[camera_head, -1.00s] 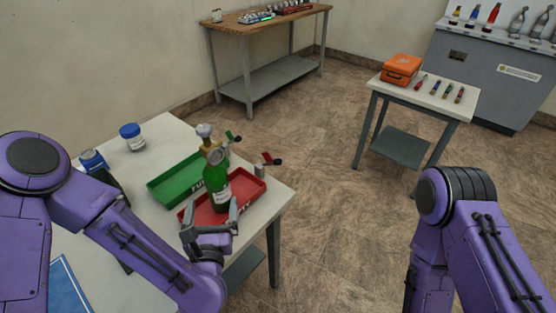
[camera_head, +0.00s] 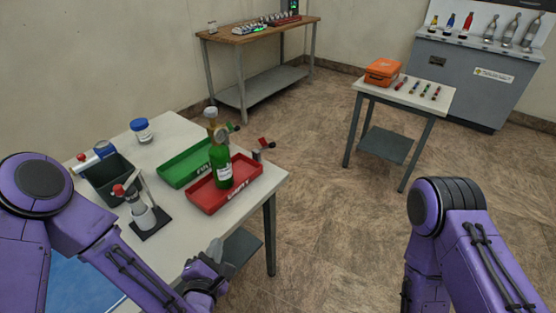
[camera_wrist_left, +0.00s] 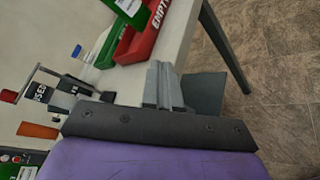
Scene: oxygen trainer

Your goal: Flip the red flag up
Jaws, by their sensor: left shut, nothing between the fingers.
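The red flag (camera_head: 263,142) sits on a small post just behind the red tray (camera_head: 247,184); its exact angle is too small to tell. A green cylinder (camera_head: 222,170) with a brass valve and gauge stands upright in the red tray, marked EMPTY in the wrist view (camera_wrist_left: 150,38). My left gripper (camera_head: 216,248) is shut and empty beside the table's front edge, apart from the tray and flag. Its closed fingers also show in the left wrist view (camera_wrist_left: 162,83). My right arm is at the right; its gripper is out of view.
A green tray (camera_head: 167,175) with a green flag (camera_head: 233,127) lies behind the red tray. A dark bin (camera_head: 111,190), a blue-lidded jar (camera_head: 141,130) and a red-knobbed device (camera_head: 143,215) stand on the left of the table.

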